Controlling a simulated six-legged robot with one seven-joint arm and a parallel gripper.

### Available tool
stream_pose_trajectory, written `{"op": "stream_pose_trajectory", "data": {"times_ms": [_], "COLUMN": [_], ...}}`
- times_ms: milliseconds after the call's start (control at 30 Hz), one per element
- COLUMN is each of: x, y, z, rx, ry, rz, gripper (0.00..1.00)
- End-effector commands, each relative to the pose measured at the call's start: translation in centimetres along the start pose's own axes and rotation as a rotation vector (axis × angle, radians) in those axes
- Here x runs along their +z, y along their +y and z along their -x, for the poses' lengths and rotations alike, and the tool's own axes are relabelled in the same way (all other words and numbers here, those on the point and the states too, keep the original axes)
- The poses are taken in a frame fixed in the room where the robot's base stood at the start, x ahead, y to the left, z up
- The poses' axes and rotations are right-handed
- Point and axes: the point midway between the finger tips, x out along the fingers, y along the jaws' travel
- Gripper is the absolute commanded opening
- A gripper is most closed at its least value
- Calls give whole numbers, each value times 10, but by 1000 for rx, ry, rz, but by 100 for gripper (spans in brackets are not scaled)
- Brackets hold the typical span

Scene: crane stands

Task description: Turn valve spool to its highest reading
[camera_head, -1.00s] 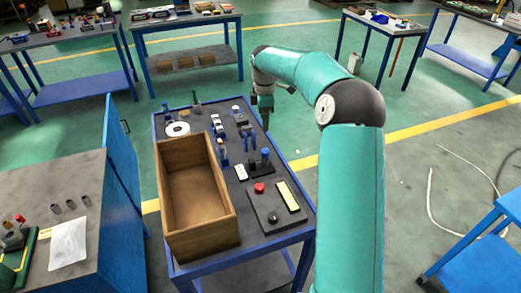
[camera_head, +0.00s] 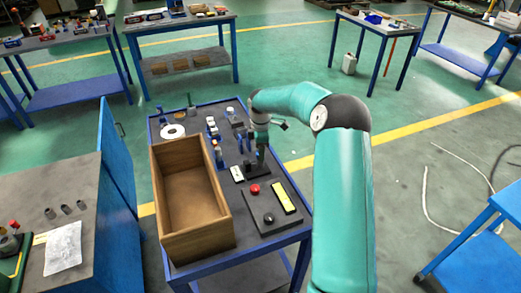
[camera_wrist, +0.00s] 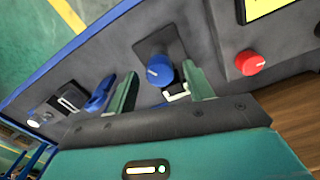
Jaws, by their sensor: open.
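A round blue knob (camera_wrist: 158,72) with a white mark on top, which looks like the valve spool, stands on a dark square plate (camera_wrist: 174,48) in the wrist view. My gripper (camera_wrist: 161,88) is open, with one green finger on each side of the knob's near edge. The knob shows between the fingertips, and I cannot tell whether they touch it. A small white piece lies beside the knob, near the right finger; no reading is legible. In the head view my gripper (camera_head: 260,166) is low over the bench and mostly hides the knob.
A red knob (camera_head: 254,189) on a dark panel (camera_head: 264,222) with a yellow label is close by. A blue part (camera_wrist: 100,93) is just outside the left finger. An open wooden box (camera_head: 160,185) fills the bench's left side. Small fittings stand at the back.

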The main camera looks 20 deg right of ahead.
Motion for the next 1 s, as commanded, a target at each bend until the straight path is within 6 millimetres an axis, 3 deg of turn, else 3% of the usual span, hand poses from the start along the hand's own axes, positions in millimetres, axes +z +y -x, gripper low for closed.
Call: {"op": "stream_pose_trajectory", "data": {"times_ms": [300, 533, 1000], "x": [0, 0, 0], "y": [0, 0, 0], "z": [-3, -3, -3], "rx": [0, 0, -1], "ry": [0, 0, -1], "rz": [0, 0, -91], "gripper": [50, 7, 7]}}
